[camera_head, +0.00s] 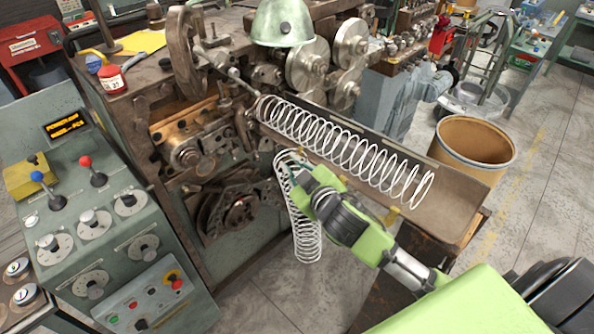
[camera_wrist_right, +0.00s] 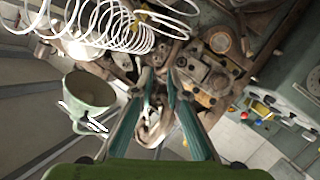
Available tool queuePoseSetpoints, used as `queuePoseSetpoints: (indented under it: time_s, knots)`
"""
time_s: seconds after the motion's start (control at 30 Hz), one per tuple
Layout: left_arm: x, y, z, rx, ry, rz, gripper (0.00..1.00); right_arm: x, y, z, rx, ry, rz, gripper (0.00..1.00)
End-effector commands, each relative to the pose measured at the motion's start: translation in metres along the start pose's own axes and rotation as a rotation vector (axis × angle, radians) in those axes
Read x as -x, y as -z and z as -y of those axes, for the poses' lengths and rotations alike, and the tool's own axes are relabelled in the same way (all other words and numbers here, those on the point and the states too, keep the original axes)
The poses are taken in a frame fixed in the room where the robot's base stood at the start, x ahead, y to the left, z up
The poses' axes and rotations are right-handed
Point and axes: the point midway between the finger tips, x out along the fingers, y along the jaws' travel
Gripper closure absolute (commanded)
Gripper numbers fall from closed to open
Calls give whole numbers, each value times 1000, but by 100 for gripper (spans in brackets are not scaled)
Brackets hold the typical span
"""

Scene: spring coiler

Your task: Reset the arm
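My right gripper (camera_head: 300,185) comes in from the lower right in the head view, in front of the coiler. In the right wrist view its two teal fingers (camera_wrist_right: 159,72) stand apart, with nothing clearly between them. A slanted metal arm (camera_head: 232,74) with a rod shows on the coiler's upper front, above and left of the gripper; which part the task means by the arm, I cannot tell. One long spring (camera_head: 345,148) lies in the sloping trough. A second spring (camera_head: 304,225) hangs beside my gripper; whether they touch is unclear. My left gripper is not in view.
The control console (camera_head: 95,235) at left carries a blue-knobbed lever (camera_head: 47,190), a red-knobbed lever (camera_head: 92,170) and dials. The trough (camera_head: 450,205) slopes right towards a brown drum (camera_head: 472,142). A green dome (camera_head: 283,23) stands over the coiler. Open floor shows at right.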

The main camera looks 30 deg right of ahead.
Motion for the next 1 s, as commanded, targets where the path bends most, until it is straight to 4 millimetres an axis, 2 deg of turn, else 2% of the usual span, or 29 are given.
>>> queuePoseSetpoints:
  time_s: [0.67, 0.77, 0.83, 0.9, 1.0]
  knots:
    - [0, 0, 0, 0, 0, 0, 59, 5, -8, 6, -17, 8, 29, 86]
    - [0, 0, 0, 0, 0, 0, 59, 20, -30, 20, -58, 28, 109, 86]
    - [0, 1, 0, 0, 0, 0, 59, 42, -57, 38, -104, 58, 212, 86]
    - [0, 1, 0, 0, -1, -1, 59, 70, -87, 58, -153, 97, 336, 86]
    - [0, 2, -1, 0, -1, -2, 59, 114, -122, 84, -209, 157, 496, 86]
